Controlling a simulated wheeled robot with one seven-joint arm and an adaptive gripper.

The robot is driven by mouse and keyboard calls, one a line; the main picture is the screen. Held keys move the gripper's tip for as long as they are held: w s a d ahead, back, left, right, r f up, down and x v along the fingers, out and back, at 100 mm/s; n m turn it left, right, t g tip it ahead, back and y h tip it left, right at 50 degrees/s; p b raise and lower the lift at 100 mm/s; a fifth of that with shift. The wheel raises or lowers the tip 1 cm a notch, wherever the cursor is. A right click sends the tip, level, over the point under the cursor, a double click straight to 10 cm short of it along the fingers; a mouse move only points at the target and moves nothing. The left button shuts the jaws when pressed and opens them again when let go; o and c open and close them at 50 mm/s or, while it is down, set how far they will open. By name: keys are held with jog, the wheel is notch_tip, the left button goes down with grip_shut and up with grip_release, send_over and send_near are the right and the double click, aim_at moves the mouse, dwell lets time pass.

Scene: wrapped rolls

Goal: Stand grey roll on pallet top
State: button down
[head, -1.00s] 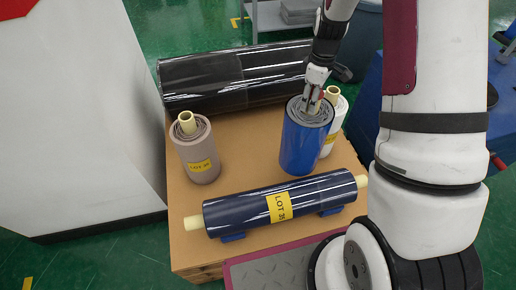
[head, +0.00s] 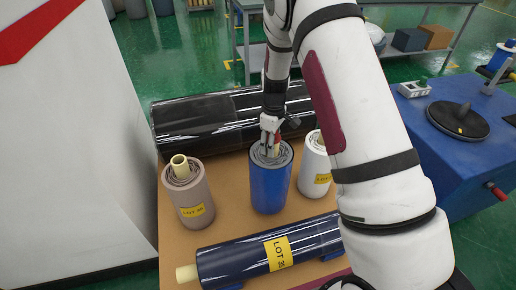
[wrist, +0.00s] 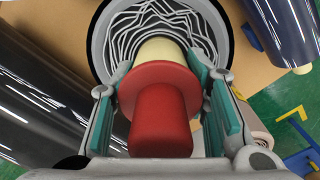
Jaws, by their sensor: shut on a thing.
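A grey-taupe roll (head: 190,200) with a cream core and yellow label stands upright at the left of the pallet top (head: 230,220); its side also shows in the wrist view (wrist: 260,130). A blue roll (head: 269,190) with a grey wound end stands upright right of it. My gripper (head: 270,148) reaches down onto the blue roll's end. I cannot tell whether the blue roll's base touches the pallet.
A white roll (head: 315,165) stands right of the blue one. A big black roll (head: 200,125) lies behind, and a navy roll (head: 235,260) lies in front. A white panel (head: 60,170) is at left, a blue machine (head: 450,170) at right. Bare pallet shows between the upright rolls.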

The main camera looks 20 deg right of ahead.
aim_at(258, 147)
jog(key=w+a, duration=0.2)
jog(key=a, duration=0.1)
jog(key=shift+w+f, duration=0.15)
jog(key=shift+w, duration=0.2)
jog(key=shift+w+a+f, duration=0.2)
jog(key=shift+w+a, duration=0.1)
jog(key=shift+a, duration=0.15)
jog(key=shift+f, duration=1.65)
jog(key=c, duration=0.9)
grip_release()
jog(key=shift+f, duration=0.1)
